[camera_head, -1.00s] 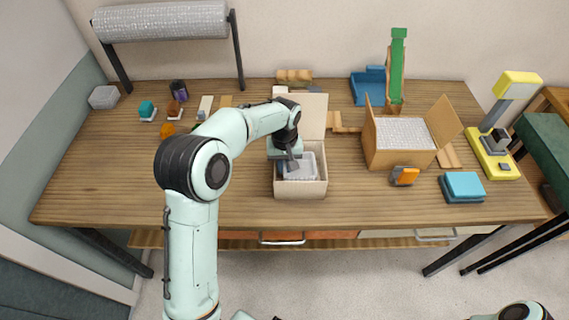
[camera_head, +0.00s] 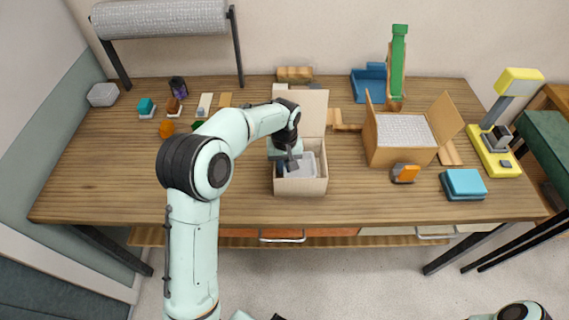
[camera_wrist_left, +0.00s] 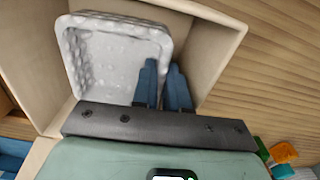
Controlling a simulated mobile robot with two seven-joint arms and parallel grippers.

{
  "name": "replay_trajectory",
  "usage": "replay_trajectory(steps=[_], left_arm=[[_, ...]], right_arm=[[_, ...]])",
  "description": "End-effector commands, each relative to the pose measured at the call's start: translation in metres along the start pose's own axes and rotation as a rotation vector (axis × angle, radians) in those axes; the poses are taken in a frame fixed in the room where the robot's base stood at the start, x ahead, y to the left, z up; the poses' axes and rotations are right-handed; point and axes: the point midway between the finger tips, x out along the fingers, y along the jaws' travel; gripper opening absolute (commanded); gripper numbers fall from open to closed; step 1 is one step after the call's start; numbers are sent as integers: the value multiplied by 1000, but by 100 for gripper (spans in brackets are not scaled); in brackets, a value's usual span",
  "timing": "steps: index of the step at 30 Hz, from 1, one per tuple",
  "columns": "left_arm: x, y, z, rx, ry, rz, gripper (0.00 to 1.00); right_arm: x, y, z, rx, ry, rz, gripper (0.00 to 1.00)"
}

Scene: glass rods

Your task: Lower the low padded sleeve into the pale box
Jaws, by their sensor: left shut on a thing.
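The pale box (camera_head: 300,188) stands open near the middle of the table, its lid (camera_head: 314,112) raised at the back. The low padded sleeve (camera_head: 309,164), a whitish, bubble-textured open tray, is inside the box walls. In the left wrist view the sleeve (camera_wrist_left: 108,62) lies within the box (camera_wrist_left: 222,52), with a gap on its right. My left gripper (camera_head: 291,164) reaches down into the box. In the wrist view its blue fingers (camera_wrist_left: 163,82) straddle the sleeve's right wall and are shut on it. Whether the sleeve touches the box floor is hidden. My right gripper is out of view.
A larger cardboard box (camera_head: 377,148) with open flaps and bubble lining stands to the right. An orange tape dispenser (camera_head: 404,174) and blue pads (camera_head: 463,184) are near it. Small items (camera_head: 147,108) lie at the left. The table front left is clear.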

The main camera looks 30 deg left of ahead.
Motion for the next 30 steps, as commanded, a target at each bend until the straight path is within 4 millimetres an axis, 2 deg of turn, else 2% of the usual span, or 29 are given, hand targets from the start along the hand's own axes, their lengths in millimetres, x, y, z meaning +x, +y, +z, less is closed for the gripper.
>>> replay_trajectory(steps=[30], left_arm=[[16,0,0,0,0,0,0]], right_arm=[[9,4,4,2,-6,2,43]])
